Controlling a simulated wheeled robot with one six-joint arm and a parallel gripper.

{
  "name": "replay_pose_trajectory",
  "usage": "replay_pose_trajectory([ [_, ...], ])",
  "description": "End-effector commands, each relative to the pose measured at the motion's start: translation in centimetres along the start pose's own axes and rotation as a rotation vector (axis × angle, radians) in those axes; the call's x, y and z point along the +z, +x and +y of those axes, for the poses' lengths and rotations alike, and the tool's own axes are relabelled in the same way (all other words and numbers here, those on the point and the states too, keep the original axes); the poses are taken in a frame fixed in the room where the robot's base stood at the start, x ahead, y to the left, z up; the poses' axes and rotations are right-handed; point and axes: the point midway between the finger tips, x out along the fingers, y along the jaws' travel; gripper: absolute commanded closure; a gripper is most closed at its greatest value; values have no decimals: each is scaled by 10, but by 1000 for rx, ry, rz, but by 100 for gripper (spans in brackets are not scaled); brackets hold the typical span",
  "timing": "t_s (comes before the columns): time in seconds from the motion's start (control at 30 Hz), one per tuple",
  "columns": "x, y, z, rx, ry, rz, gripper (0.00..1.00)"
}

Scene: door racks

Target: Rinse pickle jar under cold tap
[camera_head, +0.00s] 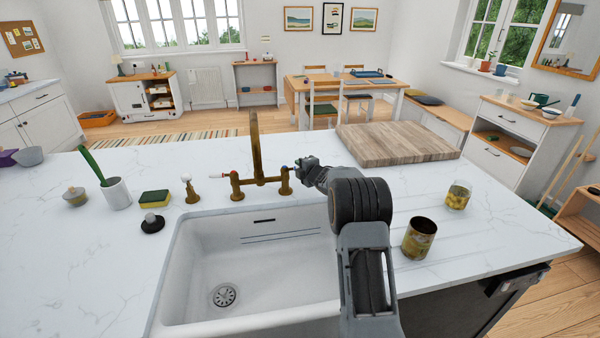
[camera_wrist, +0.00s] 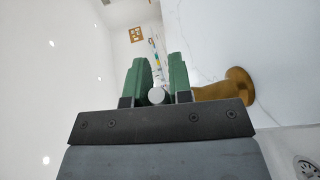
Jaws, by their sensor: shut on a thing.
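The brass tap (camera_head: 256,150) stands behind the white sink (camera_head: 205,245), with a lever on each side. The left lever (camera_head: 217,176) has a red and white end. My gripper (camera_head: 297,167) is at the right-hand, cold side. In the wrist view its green fingers (camera_wrist: 157,85) are shut on a small white round lever end (camera_wrist: 156,96), beside a brass tap part (camera_wrist: 232,90). No water shows below the spout. A small glass jar (camera_head: 458,195) with yellow-green contents or label, likely the pickle jar, stands upright on the right worktop, apart from my gripper.
An open tin (camera_head: 419,238) stands right of the sink, near my arm. A wooden board (camera_head: 395,143) lies behind. A sponge (camera_head: 155,198), a dark plug (camera_head: 152,223), a brush pot (camera_head: 117,194) and a small lidded pot (camera_head: 75,197) stand left. The basin is empty.

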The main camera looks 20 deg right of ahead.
Motion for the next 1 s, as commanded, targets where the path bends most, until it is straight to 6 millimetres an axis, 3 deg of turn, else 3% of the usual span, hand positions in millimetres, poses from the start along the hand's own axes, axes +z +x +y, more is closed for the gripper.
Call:
replay_pose_trajectory([
  [0.03,-1,1,-7,9,1,-22,100],
  [0.4,-2,-9,-4,12,31,-158,100],
  [0.9,-3,-13,0,8,41,-184,100],
  [0.93,-3,-13,0,8,41,-184,78],
  [1.0,-3,-13,0,8,41,-184,71],
])
